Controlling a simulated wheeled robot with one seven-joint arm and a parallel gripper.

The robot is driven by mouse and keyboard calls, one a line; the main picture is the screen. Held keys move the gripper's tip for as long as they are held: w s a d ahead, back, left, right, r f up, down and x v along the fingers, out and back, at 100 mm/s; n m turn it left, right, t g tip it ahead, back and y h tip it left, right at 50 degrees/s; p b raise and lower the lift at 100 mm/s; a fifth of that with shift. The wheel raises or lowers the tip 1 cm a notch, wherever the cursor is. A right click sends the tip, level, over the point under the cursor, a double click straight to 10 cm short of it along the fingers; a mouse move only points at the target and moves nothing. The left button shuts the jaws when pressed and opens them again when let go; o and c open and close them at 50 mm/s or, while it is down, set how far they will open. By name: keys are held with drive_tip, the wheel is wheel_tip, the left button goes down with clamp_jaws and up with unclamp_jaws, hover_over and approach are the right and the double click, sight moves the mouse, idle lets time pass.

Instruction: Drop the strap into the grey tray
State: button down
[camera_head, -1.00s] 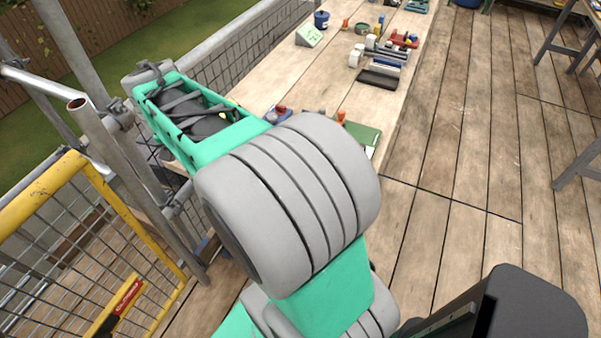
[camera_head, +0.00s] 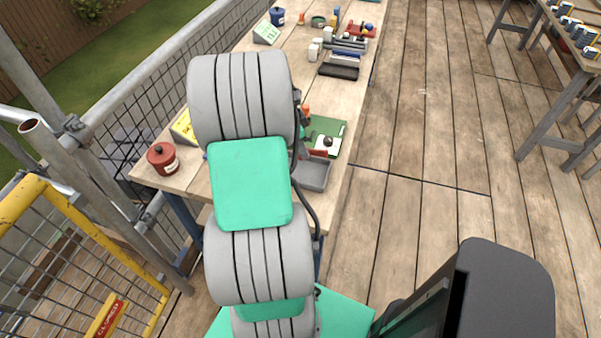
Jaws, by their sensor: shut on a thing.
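The grey tray (camera_head: 314,176) is on the workbench, just right of my arm, and my arm hides its left part. A small red piece (camera_head: 318,154) shows at the tray's far edge; I cannot tell what it is or whether it touches the tray. I cannot make out the strap. My gripper is hidden behind my grey and green arm links, which cover the middle of the bench.
On the workbench (camera_head: 190,178), a red lidded pot (camera_head: 162,158) stands at left and a green board (camera_head: 326,132) lies beyond the tray. A black tray (camera_head: 338,71) lies farther back. A yellow barrier (camera_head: 75,215) and scaffold poles stand at left.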

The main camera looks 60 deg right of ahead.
wheel_tip(320, 180, down, 4)
drive_tip(key=shift+b, duration=0.8)
drive_tip(key=c, duration=1.3)
unclamp_jaws()
drive_tip(key=shift+o, duration=0.2)
drive_tip(key=v, duration=0.8)
drive_tip(key=shift+b, duration=0.35)
